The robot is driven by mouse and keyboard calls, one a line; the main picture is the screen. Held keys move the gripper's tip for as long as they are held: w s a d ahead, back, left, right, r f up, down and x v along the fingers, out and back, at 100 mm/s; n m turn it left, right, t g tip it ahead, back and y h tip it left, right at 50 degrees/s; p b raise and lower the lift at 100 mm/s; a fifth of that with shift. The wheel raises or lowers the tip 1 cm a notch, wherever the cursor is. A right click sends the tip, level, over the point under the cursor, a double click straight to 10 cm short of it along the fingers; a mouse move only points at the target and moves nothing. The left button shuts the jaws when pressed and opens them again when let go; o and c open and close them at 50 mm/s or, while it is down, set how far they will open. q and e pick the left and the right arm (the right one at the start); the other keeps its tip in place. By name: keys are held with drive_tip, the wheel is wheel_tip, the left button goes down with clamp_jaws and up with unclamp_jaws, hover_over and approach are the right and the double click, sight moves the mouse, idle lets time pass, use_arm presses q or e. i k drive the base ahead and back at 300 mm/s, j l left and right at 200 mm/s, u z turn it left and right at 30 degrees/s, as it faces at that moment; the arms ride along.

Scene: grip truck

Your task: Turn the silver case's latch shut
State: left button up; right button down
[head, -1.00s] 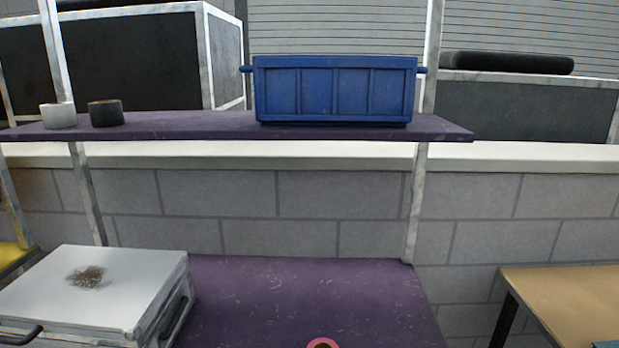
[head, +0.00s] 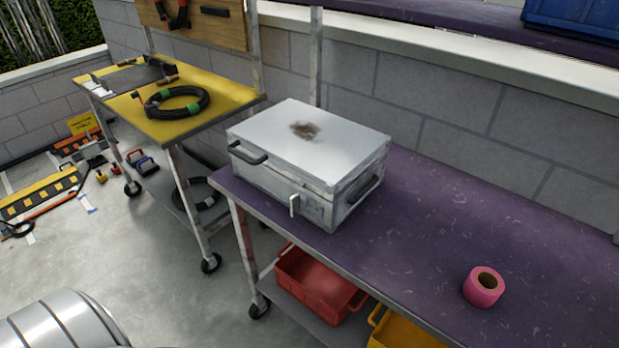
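The silver case (head: 330,140) sits at the left end of the purple bench, its lid down. A small pale latch lever (head: 294,205) sticks out at the front face near the bench edge and stands about upright. I cannot tell from here how firmly the lid is held. Neither of my grippers is in view.
A pink tape roll (head: 484,287) stands on the purple bench (head: 420,230) to the right. A red bin (head: 312,285) and a yellow bin (head: 400,332) are on the shelf below. A yellow cart (head: 215,92) with a coiled cable stands left. Grey floor is open in front.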

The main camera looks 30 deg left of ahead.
sight(298, 200)
drive_tip(key=u, duration=1.05)
